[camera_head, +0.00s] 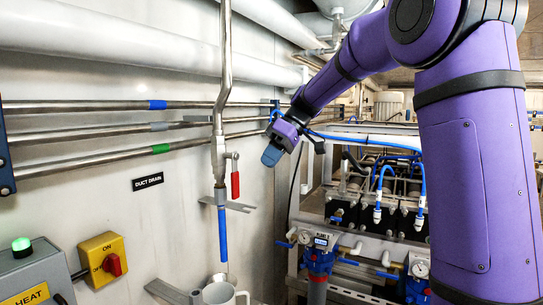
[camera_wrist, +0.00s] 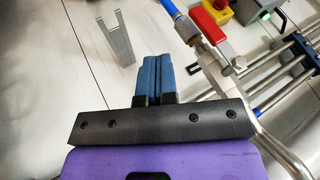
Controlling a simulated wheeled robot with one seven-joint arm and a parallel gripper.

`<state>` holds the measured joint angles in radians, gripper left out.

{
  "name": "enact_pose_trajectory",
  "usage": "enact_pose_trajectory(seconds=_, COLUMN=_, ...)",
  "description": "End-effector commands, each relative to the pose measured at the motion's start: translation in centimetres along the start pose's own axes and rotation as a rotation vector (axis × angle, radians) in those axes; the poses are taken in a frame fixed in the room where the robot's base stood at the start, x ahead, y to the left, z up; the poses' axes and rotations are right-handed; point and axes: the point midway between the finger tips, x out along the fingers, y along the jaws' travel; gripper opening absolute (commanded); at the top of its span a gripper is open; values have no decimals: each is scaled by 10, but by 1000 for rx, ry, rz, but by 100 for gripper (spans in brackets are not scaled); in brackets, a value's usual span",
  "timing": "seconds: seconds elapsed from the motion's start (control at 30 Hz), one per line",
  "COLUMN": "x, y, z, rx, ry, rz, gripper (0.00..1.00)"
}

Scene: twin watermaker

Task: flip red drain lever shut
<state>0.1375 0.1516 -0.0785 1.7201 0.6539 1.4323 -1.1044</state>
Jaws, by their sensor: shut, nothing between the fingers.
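The red drain lever (camera_head: 235,185) hangs down beside the valve (camera_head: 218,160) on a vertical steel pipe, roughly parallel to the pipe. A "DUCT DRAIN" label (camera_head: 147,181) is on the wall to its left. My gripper (camera_head: 270,156) is shut and empty, to the right of the lever and a little higher in the picture, apart from it. In the wrist view, my blue fingers (camera_wrist: 152,75) are together, and the red lever (camera_wrist: 210,26) lies up and to the right of them, not touching. A blue tube (camera_head: 223,235) hangs below the valve.
A metal bracket (camera_head: 240,207) sticks out by the tube, and a pale mug (camera_head: 220,293) stands below it. A yellow switch box (camera_head: 101,259) and grey heat box (camera_head: 38,275) are at lower left. Machinery with blue hoses (camera_head: 385,170) fills the right. Horizontal pipes (camera_head: 110,130) run along the wall.

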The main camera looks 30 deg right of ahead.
Motion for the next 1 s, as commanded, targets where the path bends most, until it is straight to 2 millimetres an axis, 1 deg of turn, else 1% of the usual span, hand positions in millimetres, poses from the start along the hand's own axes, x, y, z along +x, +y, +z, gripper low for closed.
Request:
enact_pose_trajectory(seconds=0.03, x=11, y=-1, z=0, rx=0, ry=-3, rz=-3, gripper=0)
enact_pose_trajectory(seconds=0.1, x=24, y=-1, z=0, rx=0, ry=-3, rz=-4, gripper=0)
enact_pose_trajectory(seconds=0.33, x=66, y=-1, z=0, rx=1, ry=-2, rz=-3, gripper=0)
enact_pose_trajectory(seconds=0.4, x=69, y=-12, z=0, rx=-2, ry=0, rz=0, gripper=0)
enact_pose_trajectory(seconds=0.5, x=75, y=-23, z=0, rx=-2, ry=-1, rz=-1, gripper=0)
enact_pose_trajectory(seconds=0.6, x=79, y=-30, z=0, rx=1, ry=-1, rz=0, gripper=0)
enact_pose_trajectory(seconds=0.77, x=81, y=-35, z=0, rx=0, ry=0, rz=1, gripper=0)
enact_pose_trajectory(seconds=1.0, x=82, y=-36, z=0, rx=1, ry=0, rz=0, gripper=0)
